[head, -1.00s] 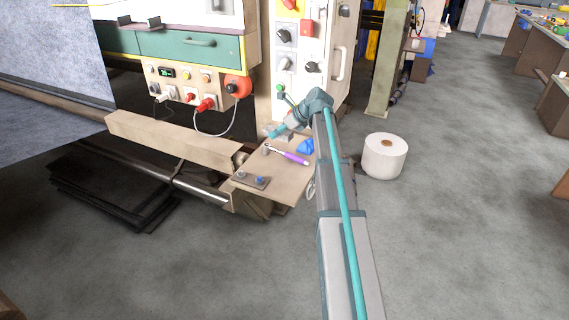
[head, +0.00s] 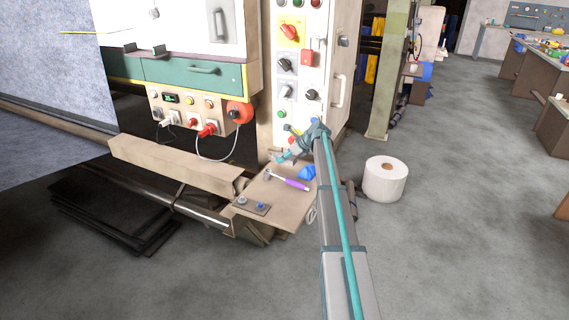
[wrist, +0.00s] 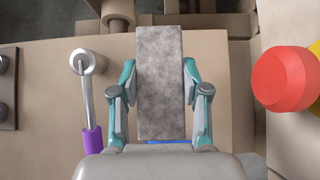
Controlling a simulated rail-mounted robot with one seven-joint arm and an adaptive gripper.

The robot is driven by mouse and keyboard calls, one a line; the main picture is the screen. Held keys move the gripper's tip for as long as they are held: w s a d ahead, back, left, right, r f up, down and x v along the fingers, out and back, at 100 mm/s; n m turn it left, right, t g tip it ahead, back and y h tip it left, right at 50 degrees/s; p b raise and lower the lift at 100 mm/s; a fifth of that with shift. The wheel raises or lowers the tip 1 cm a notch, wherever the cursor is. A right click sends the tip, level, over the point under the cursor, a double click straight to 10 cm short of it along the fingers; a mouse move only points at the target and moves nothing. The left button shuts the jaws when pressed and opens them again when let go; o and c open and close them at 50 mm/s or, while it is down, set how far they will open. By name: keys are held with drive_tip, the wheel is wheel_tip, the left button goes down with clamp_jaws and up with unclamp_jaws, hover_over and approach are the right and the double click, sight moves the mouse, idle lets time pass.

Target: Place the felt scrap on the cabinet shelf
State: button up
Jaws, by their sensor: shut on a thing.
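The felt scrap (wrist: 160,85) is a grey, mottled, rectangular strip in the middle of the wrist view. My gripper (wrist: 160,95) is shut on it, with one teal and grey finger on each side. In the head view my gripper (head: 280,157) is low over the back of a beige ledge (head: 266,216) in front of the control cabinet (head: 299,100). The felt is too small to make out there. I cannot tell which surface is the cabinet shelf.
A purple-handled tool (head: 290,183) and a blue object (head: 308,172) lie on the ledge. A bracket with knobs (head: 251,205) is at its front left. A red knob (wrist: 284,79) is close on the right. A white roll (head: 385,182) stands on the floor.

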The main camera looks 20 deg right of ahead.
sight(284, 169)
drive_tip(key=shift+w+d+f, duration=0.2)
drive_tip(key=shift+w+f, duration=0.1)
drive_tip(key=shift+f, duration=0.05)
drive_tip(key=shift+w+d+f+p, duration=0.1)
drive_tip(key=shift+f+p, duration=0.4)
drive_tip(key=shift+f, duration=1.3)
drive_tip(key=shift+f, duration=0.1)
drive_tip(key=o, duration=1.1)
drive_tip(key=shift+r, duration=0.2)
drive_tip(key=b+v, duration=0.1)
drive_tip(key=v, duration=1)
drive_tip(key=shift+s+d+r, duration=0.15)
drive_tip(key=shift+s+r, duration=0.1)
drive_tip(key=shift+r, duration=0.05)
